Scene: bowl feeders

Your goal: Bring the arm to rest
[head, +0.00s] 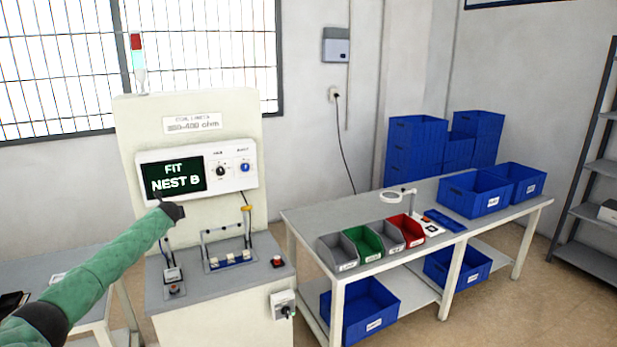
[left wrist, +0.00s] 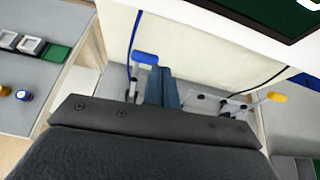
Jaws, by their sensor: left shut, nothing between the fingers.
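My left arm, in a green sleeve, reaches in from the left in the head view. Its gripper (head: 161,199) is in front of the test station, by the lower left of the screen (head: 176,175) reading "FIT NEST B". In the left wrist view the gripper's fingers (left wrist: 162,90) are together and empty. They point toward the station's lower panel, beside a blue-handled lever (left wrist: 145,58). A yellow-handled lever (left wrist: 276,97) is to their right. My right gripper is in neither view.
The station's deck (head: 212,284) carries small fixtures and nests. To its right, a table (head: 320,218) holds grey, green and red bins, a ring magnifier and blue crates. A side table (head: 62,268) stands to the left. Shelving (head: 590,175) is at far right. Floor at right is clear.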

